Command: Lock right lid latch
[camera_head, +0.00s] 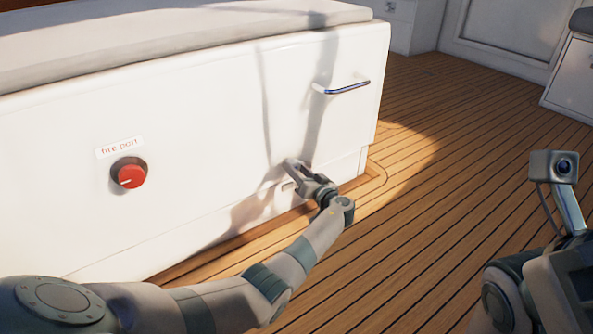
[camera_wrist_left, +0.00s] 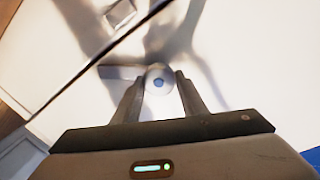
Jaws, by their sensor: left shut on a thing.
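The lid latch (camera_wrist_left: 158,79) is a small grey round knob with a blue centre and a flat tab reaching left. In the left wrist view it sits between the two fingers of my left gripper (camera_wrist_left: 159,95), which is shut on it. In the head view my left gripper (camera_head: 298,171) is low on the right part of the white hatch front (camera_head: 225,110). It hides the latch there. My right gripper is not in view; only part of my right arm shows at the lower right.
A chrome handle (camera_head: 347,88) is above and right of my left gripper. A red knob (camera_head: 131,176) under a "fire port" label (camera_head: 120,147) is to the left. The wooden deck (camera_head: 450,180) to the right is clear. A small square plate (camera_wrist_left: 120,14) lies across a dark seam.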

